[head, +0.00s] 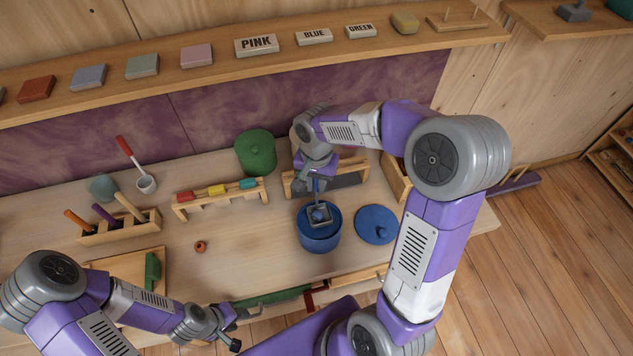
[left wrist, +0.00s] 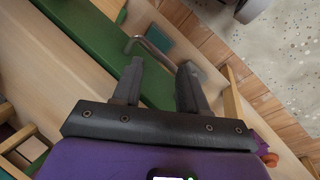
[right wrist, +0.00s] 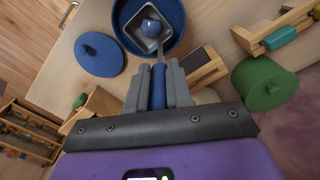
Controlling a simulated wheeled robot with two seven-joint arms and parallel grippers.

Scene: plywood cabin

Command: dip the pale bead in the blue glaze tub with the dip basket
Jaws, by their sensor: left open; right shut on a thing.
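The blue glaze tub (head: 320,241) stands open near the front of the bench; its rim shows in the right wrist view (right wrist: 180,20). My right gripper (right wrist: 158,70) is shut on the blue handle of the dip basket (right wrist: 139,38). The small square metal basket (head: 319,213) is within the outline of the tub's mouth; how deep it sits I cannot tell. A bead (right wrist: 151,27) lies in the basket and looks blue, not pale. My left gripper (left wrist: 157,88) is open and empty by the front edge, low in the head view (head: 230,326).
A blue lid (head: 376,225) lies right of the tub. A closed green tub (head: 256,152) and a rack of coloured pieces (head: 218,194) stand behind. A small reddish bead (head: 200,247) lies left on clear bench. A tool holder (head: 120,228) is further left.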

